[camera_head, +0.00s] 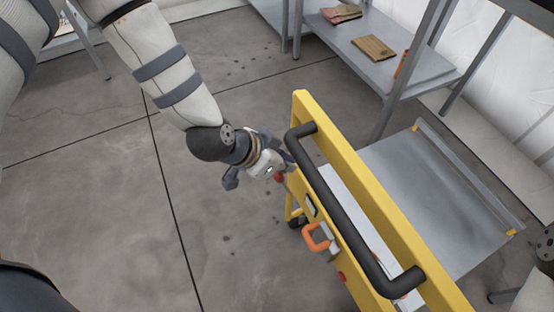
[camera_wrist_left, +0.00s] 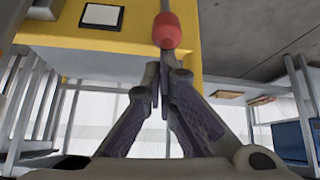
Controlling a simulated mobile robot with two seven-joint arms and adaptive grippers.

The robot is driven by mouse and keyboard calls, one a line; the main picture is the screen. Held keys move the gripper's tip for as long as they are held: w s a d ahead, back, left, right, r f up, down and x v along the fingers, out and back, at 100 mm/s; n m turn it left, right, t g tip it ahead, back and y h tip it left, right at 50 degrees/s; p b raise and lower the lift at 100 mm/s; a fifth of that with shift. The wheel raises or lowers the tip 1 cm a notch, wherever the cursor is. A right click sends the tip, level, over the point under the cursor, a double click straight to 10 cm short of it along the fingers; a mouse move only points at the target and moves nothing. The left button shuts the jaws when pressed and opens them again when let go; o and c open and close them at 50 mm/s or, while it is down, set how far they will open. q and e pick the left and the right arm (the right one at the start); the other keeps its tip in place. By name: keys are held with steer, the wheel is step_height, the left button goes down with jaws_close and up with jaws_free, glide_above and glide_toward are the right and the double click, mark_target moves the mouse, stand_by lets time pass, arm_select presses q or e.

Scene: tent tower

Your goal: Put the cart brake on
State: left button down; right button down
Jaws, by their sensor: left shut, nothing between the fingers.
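The yellow cart (camera_head: 365,195) stands right of centre in the head view, with a black push handle (camera_head: 340,210) along its top. A red knob (camera_head: 279,178) on a thin rod sits at the cart's near-left side; it looks like the brake lever. The knob also shows in the left wrist view (camera_wrist_left: 167,30), in front of the yellow panel. My left gripper (camera_head: 284,160) is at the knob in the head view. In the wrist view its fingers (camera_wrist_left: 165,75) are shut and empty, with the knob just beyond their tips. Contact cannot be told. My right gripper is out of view.
An orange loop (camera_head: 316,238) hangs on the cart's side below the handle. The cart's grey deck (camera_head: 435,190) is bare. A grey shelf (camera_head: 350,45) with flat packages stands behind. The floor left of the cart is clear.

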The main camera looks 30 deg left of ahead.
arm_select(q)
steer(key=shift+w+d+f, duration=0.2)
steer(key=shift+w+f, duration=0.05)
steer(key=shift+f, duration=0.05)
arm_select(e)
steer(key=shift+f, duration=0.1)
